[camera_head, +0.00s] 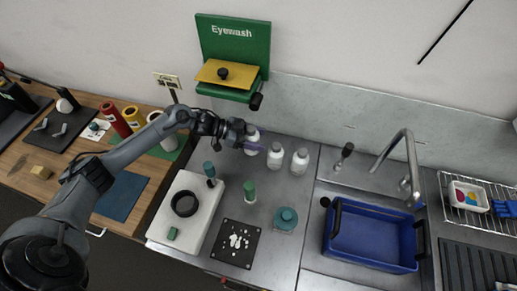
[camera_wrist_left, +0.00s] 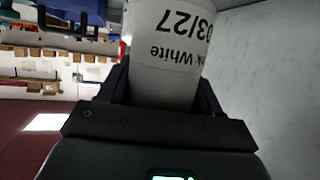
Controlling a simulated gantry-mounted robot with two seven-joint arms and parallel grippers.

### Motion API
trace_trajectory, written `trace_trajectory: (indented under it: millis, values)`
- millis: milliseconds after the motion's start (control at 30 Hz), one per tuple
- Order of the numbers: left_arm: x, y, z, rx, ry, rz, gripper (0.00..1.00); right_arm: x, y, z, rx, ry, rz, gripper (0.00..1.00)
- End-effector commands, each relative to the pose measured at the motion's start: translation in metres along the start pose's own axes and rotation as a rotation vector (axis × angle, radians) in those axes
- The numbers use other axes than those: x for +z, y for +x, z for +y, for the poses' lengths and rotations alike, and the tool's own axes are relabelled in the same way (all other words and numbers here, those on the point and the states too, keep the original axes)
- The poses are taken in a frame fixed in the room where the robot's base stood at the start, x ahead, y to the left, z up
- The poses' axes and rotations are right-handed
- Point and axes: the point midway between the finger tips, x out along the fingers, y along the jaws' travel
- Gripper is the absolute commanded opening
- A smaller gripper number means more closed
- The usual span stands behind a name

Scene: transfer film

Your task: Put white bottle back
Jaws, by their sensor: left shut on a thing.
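My left gripper (camera_head: 253,144) is at the back of the steel counter, below the eyewash station. It is shut on a white bottle (camera_head: 252,133), partly hidden by the fingers in the head view. In the left wrist view, the white bottle (camera_wrist_left: 163,88) is between the two dark fingers, with its label reading upside down, "White" and "03/27". Two similar white bottles, one in the middle (camera_head: 275,156) and one at the right (camera_head: 300,161), stand in a row beside the held one. My right gripper is not in view.
A green eyewash station (camera_head: 234,48) hangs on the wall above. A white device (camera_head: 187,213), a green-capped bottle (camera_head: 249,191), a teal-lidded jar (camera_head: 286,219) and a dark mat (camera_head: 224,256) occupy the front counter. A blue bin (camera_head: 372,237) sits in the sink, by a faucet (camera_head: 408,165).

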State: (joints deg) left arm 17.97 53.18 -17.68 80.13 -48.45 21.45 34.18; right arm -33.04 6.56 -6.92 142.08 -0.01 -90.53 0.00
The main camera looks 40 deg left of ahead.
Motion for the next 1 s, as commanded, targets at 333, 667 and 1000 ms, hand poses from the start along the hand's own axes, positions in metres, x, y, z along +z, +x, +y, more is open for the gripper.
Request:
trace_trajectory:
  millis: [333,667,1000]
  values:
    - [0.023,0.011,-0.001,-0.003,0.002,0.004,0.20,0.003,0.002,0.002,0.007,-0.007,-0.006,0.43]
    - [0.053,0.023,-0.001,-0.002,0.002,0.003,0.20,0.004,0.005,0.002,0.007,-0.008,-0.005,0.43]
    - [0.056,0.024,-0.001,-0.003,0.003,0.003,0.20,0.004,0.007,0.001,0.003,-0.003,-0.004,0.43]
